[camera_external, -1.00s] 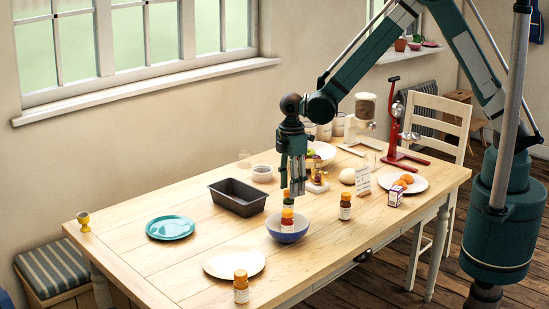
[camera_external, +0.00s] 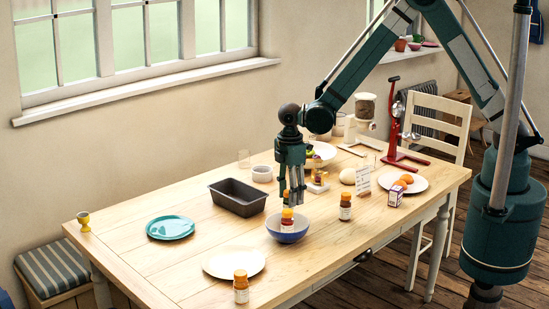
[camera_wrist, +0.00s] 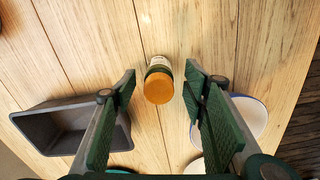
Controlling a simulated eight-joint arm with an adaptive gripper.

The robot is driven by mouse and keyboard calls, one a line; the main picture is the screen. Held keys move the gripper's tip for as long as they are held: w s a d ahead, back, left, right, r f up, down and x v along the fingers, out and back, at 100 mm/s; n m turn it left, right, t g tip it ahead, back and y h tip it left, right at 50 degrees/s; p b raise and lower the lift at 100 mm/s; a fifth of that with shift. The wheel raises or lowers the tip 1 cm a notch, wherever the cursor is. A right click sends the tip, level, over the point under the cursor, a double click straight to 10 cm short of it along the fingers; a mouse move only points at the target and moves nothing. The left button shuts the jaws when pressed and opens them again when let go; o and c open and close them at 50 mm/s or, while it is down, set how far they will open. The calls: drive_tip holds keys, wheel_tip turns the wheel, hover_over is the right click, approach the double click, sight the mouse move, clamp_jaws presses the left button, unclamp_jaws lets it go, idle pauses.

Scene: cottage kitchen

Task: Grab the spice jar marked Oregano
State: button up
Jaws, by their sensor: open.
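In the wrist view, an upright spice jar (camera_wrist: 158,85) with an orange lid and pale label stands between my fingers; its label text cannot be read. My gripper (camera_wrist: 160,102) is open around it, with a gap on both sides. In the external view, my gripper (camera_external: 293,200) points down just behind the blue bowl. A jar (camera_external: 287,222) shows at the bowl, below my fingers. Another jar (camera_external: 345,207) stands right of the bowl, and one (camera_external: 240,287) near the front edge. I cannot read which is marked Oregano.
The blue bowl (camera_external: 288,235) is close to my fingers. A dark loaf pan (camera_external: 238,199) is to the left. A teal plate (camera_external: 170,227) and a white plate (camera_external: 233,263) lie farther left. A plate of orange fruit (camera_external: 403,182) and a red stand (camera_external: 400,150) are at right.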

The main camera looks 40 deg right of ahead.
idle(0.3)
drive_tip(key=shift+a+f, duration=0.15)
drive_tip(key=shift+f, duration=2.45)
drive_tip(key=shift+c, duration=0.2)
drive_tip(key=c, duration=1)
